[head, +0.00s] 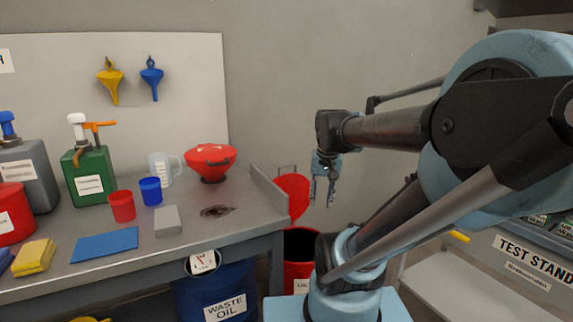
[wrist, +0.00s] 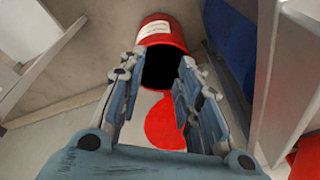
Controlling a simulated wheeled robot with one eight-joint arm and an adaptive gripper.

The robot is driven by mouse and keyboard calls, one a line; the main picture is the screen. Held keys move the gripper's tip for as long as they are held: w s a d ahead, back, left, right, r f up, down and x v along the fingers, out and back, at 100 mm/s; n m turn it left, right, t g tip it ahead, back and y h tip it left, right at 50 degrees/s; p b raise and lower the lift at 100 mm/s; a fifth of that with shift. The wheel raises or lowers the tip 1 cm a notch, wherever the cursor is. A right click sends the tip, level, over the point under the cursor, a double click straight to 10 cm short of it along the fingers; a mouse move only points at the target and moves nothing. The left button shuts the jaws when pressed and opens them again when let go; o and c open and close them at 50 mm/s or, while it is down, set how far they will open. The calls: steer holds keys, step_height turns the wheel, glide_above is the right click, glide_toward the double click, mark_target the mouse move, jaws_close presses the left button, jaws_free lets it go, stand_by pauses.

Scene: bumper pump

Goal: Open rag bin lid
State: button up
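The rag bin (head: 300,250) is a red container standing low at the right end of the workbench, its mouth open and dark inside. Its red lid (head: 293,192) stands raised above the back of the mouth, with a thin metal handle at its top. In the wrist view the bin (wrist: 160,28) shows its dark opening between my fingers, with the round red lid (wrist: 165,122) nearer the camera. My gripper (head: 323,200) is open and empty, just right of the lid; it also shows in the wrist view (wrist: 157,72). My arm hides part of the bin.
The workbench (head: 255,215) has a raised side panel (head: 268,192) beside the lid. A red funnel-shaped vessel (head: 210,160) and several containers stand on it. A blue waste oil drum (head: 222,290) is below. A test stand (head: 530,258) is at the right.

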steer(key=w+a+r+m, duration=0.1)
steer(key=w+r+m, duration=0.1)
steer(key=w+r, duration=0.35)
steer(key=w+r+m, duration=0.2)
steer(key=w, duration=0.6)
steer(key=w+a+r+m, duration=0.1)
steer(key=w+r+m, duration=0.15)
steer(key=w, duration=0.45)
steer(key=w+a+r+m+y, duration=0.1)
steer(key=w+m, duration=0.1)
steer(key=w, duration=0.8)
steer(key=w+a+r+m, duration=0.1)
steer(key=w+a+m, duration=0.1)
steer(key=w, duration=0.7)
steer(key=x, duration=1.7)
steer(key=shift+w+d, duration=0.3)
steer(key=shift+w, duration=0.05)
jaws_close()
